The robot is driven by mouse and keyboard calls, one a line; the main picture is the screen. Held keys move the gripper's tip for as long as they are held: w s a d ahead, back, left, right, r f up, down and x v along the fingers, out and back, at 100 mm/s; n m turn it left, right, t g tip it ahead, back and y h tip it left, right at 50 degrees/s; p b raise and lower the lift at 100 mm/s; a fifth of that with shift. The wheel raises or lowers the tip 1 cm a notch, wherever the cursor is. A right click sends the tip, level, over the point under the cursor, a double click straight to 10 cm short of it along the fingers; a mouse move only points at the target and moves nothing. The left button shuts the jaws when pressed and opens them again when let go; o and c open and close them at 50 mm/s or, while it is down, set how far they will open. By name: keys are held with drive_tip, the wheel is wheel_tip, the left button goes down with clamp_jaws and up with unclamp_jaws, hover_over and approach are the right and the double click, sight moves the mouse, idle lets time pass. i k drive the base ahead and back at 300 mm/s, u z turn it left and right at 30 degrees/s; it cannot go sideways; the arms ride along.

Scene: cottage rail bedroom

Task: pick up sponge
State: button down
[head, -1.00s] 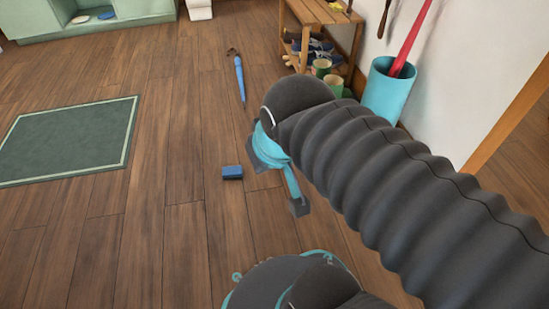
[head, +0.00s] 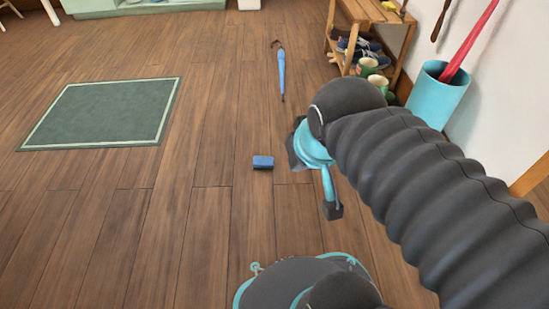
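The sponge (head: 263,162) is a small blue block lying on the wooden floor, in the middle of the head view. My gripper (head: 312,186) is to the right of the sponge and apart from it, at the end of my dark ribbed arm. One finger with a dark pad shows pointing down; the other is mostly hidden behind the turquoise hand. The fingers look spread, with nothing seen between them.
A closed blue umbrella (head: 282,75) lies beyond the sponge. A green mat (head: 103,112) is at left. A wooden shoe rack (head: 372,14) and a turquoise bin (head: 437,95) stand along the right wall. Floor around the sponge is clear.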

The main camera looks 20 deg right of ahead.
sight(259, 162)
drive_tip(key=z, duration=0.9)
drive_tip(key=i, duration=0.55)
drive_tip(key=u, duration=1)
